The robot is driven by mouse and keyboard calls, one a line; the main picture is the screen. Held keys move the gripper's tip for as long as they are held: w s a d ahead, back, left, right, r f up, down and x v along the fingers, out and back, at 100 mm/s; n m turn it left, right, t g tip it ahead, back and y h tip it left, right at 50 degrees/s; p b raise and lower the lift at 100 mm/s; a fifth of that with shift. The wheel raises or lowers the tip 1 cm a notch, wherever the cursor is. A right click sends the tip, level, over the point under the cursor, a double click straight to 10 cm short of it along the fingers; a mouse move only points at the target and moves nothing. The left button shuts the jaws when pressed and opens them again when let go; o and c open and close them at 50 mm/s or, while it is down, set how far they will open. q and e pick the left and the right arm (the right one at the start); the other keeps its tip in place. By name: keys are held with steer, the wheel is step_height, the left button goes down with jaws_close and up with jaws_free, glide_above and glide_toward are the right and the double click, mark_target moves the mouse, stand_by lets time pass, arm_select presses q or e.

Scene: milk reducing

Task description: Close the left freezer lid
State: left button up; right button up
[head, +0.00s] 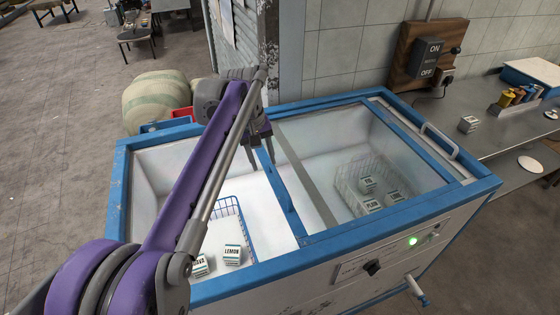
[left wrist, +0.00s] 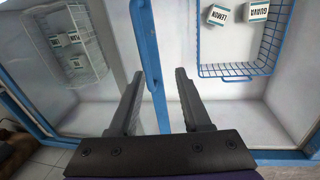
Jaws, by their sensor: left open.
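The chest freezer (head: 480,192) has a blue frame and stands across the middle of the head view. Its left side looks uncovered, with a blue wire basket (head: 240,208) of small cartons inside. Glass covers the right side, over a white wire basket. A blue bar (head: 283,195), apparently the left lid's edge, crosses the middle beside a grey bar (head: 308,182). My left gripper (head: 263,160) is open at the bar's far end. In the left wrist view the blue bar (left wrist: 147,45) runs between the spread fingers of the gripper (left wrist: 155,85); contact cannot be told. My right gripper is not in view.
A metal handle (head: 438,140) is at the freezer's right edge. A counter (head: 490,120) with bottles and a carton stands at right, below a switch panel (head: 428,60). Sacks (head: 155,98) and a wall pillar are behind the freezer. The floor at left is open.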

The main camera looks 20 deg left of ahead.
mark_target(278, 178)
arm_select(q)
step_height(278, 178, up, 4)
steer(key=d, duration=0.2)
steer(key=shift+n, duration=0.3)
steer(key=f, duration=0.3)
steer(key=w+d+f, duration=0.1)
steer(key=f, duration=0.3)
steer(key=w+f, duration=0.1)
steer(key=f, duration=0.2)
steer(key=shift+w+d+f, duration=0.1)
steer(key=shift+d+f, duration=0.05)
steer(key=shift+f, duration=0.15)
jaws_close()
stand_by(0.5)
